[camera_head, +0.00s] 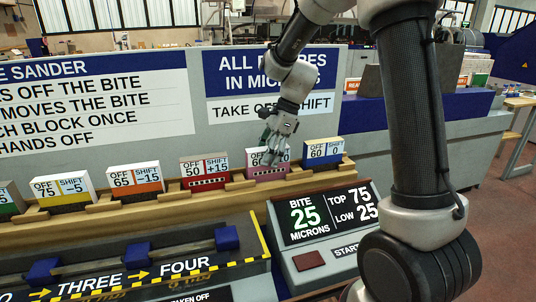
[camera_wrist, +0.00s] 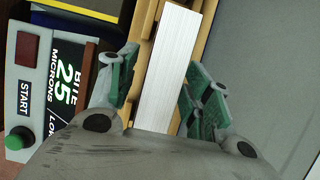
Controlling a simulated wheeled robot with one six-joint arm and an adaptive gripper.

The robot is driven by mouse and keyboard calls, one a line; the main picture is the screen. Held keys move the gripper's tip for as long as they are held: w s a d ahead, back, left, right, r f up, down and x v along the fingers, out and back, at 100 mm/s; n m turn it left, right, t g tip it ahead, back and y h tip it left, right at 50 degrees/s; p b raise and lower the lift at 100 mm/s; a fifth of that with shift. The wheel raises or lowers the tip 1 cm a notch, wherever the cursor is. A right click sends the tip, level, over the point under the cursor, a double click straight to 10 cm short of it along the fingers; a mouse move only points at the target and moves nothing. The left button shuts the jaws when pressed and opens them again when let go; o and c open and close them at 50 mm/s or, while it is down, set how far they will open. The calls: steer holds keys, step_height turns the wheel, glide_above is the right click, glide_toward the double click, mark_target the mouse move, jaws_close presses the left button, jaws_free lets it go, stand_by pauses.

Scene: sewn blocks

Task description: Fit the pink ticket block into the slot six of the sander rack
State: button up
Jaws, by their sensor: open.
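The pink ticket block (camera_head: 266,175) stands upright in the wooden sander rack (camera_head: 215,192), between the red and blue blocks. Its label reads OFF 60, and the rest is partly covered by my gripper (camera_head: 275,153). In the wrist view, my gripper (camera_wrist: 163,84) is open, with a green-padded finger on either side of the block's long white top (camera_wrist: 167,70). I cannot tell whether the pads touch it. The slot numbers are not readable.
A red block (camera_head: 205,172) and a blue block (camera_head: 324,151) flank the pink one. Orange (camera_head: 136,179), yellow (camera_head: 63,190) and green (camera_head: 8,200) blocks stand further left. The control panel (camera_head: 325,232) is in front, and a grey signed wall is behind.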

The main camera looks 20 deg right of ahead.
steer(key=v, duration=1.2)
steer(key=shift+r, duration=0.15)
steer(key=s+d+n+t+h, duration=0.2)
steer(key=s+d+n, duration=0.3)
steer(key=s+n, duration=0.4)
steer(key=s+d+n+t+h, duration=0.2)
steer(key=s+d+n, duration=0.3)
steer(key=s, duration=1.2)
steer(key=n, duration=0.4)
steer(key=shift+s+d, duration=0.2)
steer(key=shift+s, duration=0.05)
